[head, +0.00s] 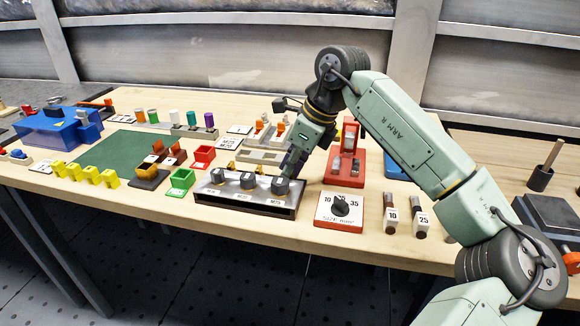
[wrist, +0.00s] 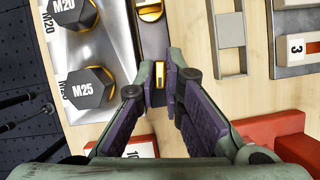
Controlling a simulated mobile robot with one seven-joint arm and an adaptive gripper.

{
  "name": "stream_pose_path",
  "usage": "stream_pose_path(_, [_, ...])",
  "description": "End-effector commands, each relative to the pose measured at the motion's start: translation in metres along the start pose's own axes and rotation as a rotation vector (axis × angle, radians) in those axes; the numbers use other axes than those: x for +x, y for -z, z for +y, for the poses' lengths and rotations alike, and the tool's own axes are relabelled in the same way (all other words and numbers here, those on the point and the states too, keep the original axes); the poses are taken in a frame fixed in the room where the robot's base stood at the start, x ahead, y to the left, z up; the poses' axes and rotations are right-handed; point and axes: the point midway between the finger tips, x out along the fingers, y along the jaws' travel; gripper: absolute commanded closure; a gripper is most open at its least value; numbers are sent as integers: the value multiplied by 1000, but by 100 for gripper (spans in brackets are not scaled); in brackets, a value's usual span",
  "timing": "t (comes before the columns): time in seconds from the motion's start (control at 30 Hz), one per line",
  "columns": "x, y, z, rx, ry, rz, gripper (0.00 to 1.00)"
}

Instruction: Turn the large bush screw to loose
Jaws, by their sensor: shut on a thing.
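The metal block with hex bushes (head: 243,203) stands near the table's front edge. In the wrist view, the black M25 bush (wrist: 88,88) lies left of my gripper, with the M20 bush (wrist: 72,12) above it. The large bush screw (wrist: 160,74), brass-coloured in a dark surround, sits beside the M25 bush. My gripper (wrist: 159,88) is shut on it, with one purple-padded finger on each side. In the head view, my gripper (head: 289,168) reaches down behind the right-hand bush (head: 280,186) and hides the screw. How far the screw is turned cannot be told.
A red stand (head: 346,170) is close to the right of my gripper. A size dial (head: 340,208) is in front of it. Grey trays (head: 262,156) lie behind the block.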

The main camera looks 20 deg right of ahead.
Motion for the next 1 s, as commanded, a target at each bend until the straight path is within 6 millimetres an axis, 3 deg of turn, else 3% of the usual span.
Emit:
stream_pose_path(0.33, [-1,-1,-1,-139,-56,0,100])
stream_pose_path(0.9, [0,-1,-1,-166,-66,0,100])
stream_pose_path(0.93, [0,-1,-1,-166,-66,0,90])
stream_pose_path(1.0, [0,-1,-1,-166,-66,0,85])
